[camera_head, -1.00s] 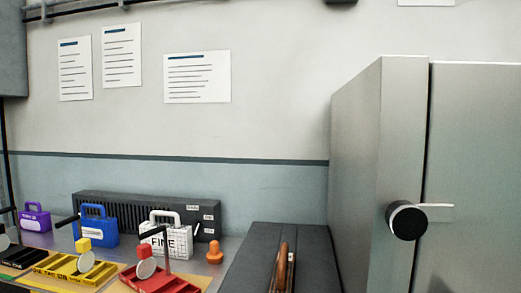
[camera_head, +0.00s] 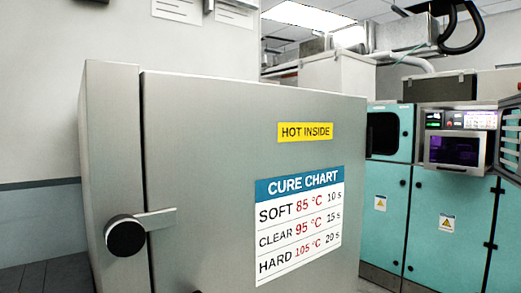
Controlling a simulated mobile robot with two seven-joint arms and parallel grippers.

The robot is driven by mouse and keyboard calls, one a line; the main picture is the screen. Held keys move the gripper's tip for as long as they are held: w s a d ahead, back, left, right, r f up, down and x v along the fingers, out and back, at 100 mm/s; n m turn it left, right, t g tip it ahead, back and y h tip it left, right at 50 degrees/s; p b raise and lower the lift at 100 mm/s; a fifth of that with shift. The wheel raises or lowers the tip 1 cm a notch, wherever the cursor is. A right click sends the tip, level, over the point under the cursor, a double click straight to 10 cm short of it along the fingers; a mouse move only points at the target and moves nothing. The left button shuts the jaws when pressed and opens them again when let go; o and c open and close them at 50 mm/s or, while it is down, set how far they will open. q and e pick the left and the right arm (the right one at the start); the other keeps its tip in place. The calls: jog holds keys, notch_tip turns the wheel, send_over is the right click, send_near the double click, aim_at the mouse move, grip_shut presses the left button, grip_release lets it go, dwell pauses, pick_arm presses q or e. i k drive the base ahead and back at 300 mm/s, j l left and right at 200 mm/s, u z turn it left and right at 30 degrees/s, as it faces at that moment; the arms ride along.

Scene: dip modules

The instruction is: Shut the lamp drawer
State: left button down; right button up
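No lamp drawer can be made out in the head view. A large grey metal cabinet (camera_head: 215,150) fills the left and middle, with its front door closed. The door carries a black round knob on a metal latch (camera_head: 125,236), a yellow "HOT INSIDE" label (camera_head: 305,132) and a "CURE CHART" sign (camera_head: 300,222) listing SOFT, CLEAR and HARD. Neither of my grippers shows in this view.
Teal machine cabinets (camera_head: 430,225) with a screen panel (camera_head: 455,150) stand behind at the right. A dark grey surface (camera_head: 40,278) lies at the lower left. A black hose (camera_head: 462,35) hangs at the top right.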

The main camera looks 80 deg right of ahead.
aim_at(478, 168)
jog(key=z, duration=3.9)
jog(key=i+l, duration=0.15)
jog(key=i, duration=0.3)
jog(key=i+l, duration=0.1)
jog(key=i, duration=0.4)
jog(key=i+l, duration=0.15)
jog(key=i, duration=0.3)
jog(key=i+l+u, duration=0.1)
jog(key=i, duration=0.4)
